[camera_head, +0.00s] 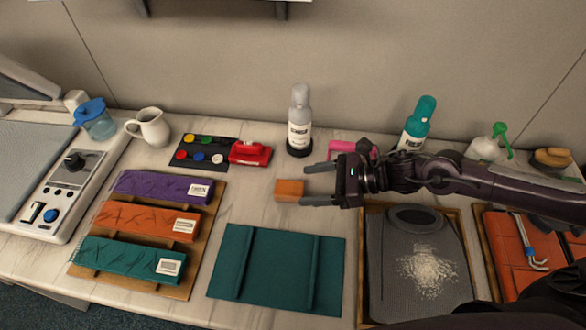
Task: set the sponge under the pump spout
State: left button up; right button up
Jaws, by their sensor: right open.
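A small orange block (289,190), which looks like the sponge, lies on the counter left of the middle. My right gripper (306,184) comes in from the right and is open, its fingertips at the block's right side. I cannot tell whether they touch it. A white bottle with a green pump top (490,143) stands at the back right. Its green spout points to the right. A brown oval item (552,158) is right of this bottle. My left gripper is not in view.
A grey bottle (299,120) and a teal bottle (417,122) stand at the back. A teal mat (277,270) lies in front of the block. Packets on a wooden board (184,283) lie left.

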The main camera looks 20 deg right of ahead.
aim_at(281, 186)
jog(key=shift+w+d, duration=0.1)
jog(key=shift+w, duration=0.35)
jog(key=a, duration=0.1)
jog(key=a+p, duration=0.1)
jog(key=shift+w+a+f, duration=0.2)
jog(key=shift+a+f, duration=0.05)
jog(key=shift+a, duration=0.05)
jog(key=p+x, duration=0.2)
jog(key=x, duration=0.2)
jog(key=shift+w+a+f, duration=0.1)
jog(key=shift+f, duration=0.05)
jog(key=shift+w+a+f, duration=0.1)
jog(key=shift+a+f, duration=0.2)
jog(key=c, duration=1.1)
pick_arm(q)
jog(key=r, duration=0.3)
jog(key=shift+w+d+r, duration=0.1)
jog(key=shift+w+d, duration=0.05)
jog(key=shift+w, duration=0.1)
pick_arm(e)
jog(key=shift+r, duration=0.15)
